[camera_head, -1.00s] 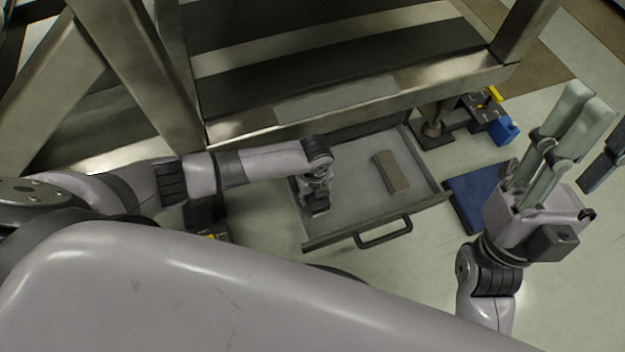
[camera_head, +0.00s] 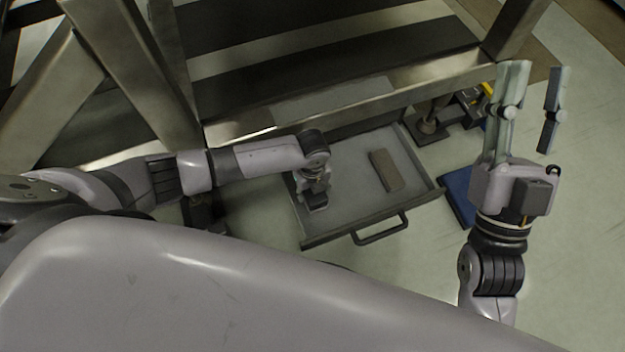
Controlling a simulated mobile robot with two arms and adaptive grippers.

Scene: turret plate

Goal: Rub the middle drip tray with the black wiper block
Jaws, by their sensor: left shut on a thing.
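The drip tray (camera_head: 345,212) is a grey, shallow tray with a front handle, pulled out below the steel frame. I see only this one tray. My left gripper (camera_head: 315,197) points down into the left part of the tray. It is shut on the black wiper block, of which only a small dark part (camera_head: 316,205) shows at the fingertips. Whether the block touches the tray floor, I cannot tell. My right gripper (camera_head: 535,80) is raised to the right of the tray, open and empty, fingers pointing up in the picture.
A brown block (camera_head: 386,171) lies in the right part of the tray. A blue flat thing (camera_head: 457,194) lies on the floor right of the tray. A dark stand (camera_head: 430,125) is behind it. Steel frame beams (camera_head: 350,107) run above the tray's back. Floor in front is clear.

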